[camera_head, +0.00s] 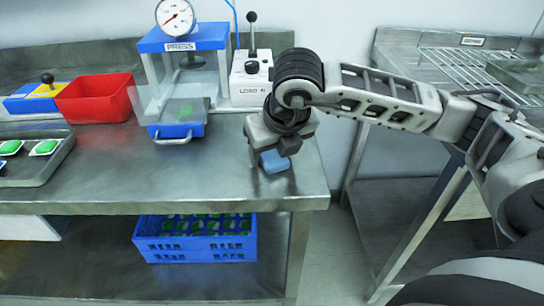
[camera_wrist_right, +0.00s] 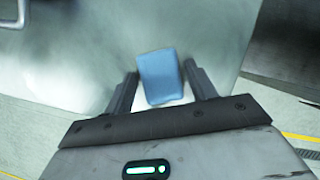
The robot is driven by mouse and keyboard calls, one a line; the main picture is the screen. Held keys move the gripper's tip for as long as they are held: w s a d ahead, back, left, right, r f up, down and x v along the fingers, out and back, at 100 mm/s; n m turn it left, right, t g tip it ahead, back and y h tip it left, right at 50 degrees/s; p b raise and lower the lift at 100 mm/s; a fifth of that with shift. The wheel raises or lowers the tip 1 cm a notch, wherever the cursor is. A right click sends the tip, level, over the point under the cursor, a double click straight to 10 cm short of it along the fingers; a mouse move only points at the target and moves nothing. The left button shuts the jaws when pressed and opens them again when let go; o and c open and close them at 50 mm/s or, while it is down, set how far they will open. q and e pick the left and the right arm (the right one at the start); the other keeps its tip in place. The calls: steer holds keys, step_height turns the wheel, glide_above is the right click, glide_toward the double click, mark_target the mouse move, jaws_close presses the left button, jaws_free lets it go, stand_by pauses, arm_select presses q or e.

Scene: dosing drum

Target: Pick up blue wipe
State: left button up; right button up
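The blue wipe (camera_head: 274,161) is a small blue block-shaped piece at the right end of the steel table, near its front corner. In the right wrist view the wipe (camera_wrist_right: 161,78) lies between the two fingers, with a gap visible on each side. My right gripper (camera_head: 270,153) is directly above and around the wipe, pointing down; in the wrist view its fingers (camera_wrist_right: 160,88) are apart. I cannot tell how far the fingertips reach down beside the wipe. My left gripper does not show.
The steel table (camera_head: 100,180) carries a press (camera_head: 185,60), a white control box with a lever (camera_head: 250,80), a red bin (camera_head: 95,98) and a tray of green-topped items (camera_head: 40,170). A blue crate (camera_head: 195,250) stands on the shelf below. A rack table (camera_head: 410,120) is at right.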

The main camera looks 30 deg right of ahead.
mark_target(272, 155)
steer(key=c, duration=0.7)
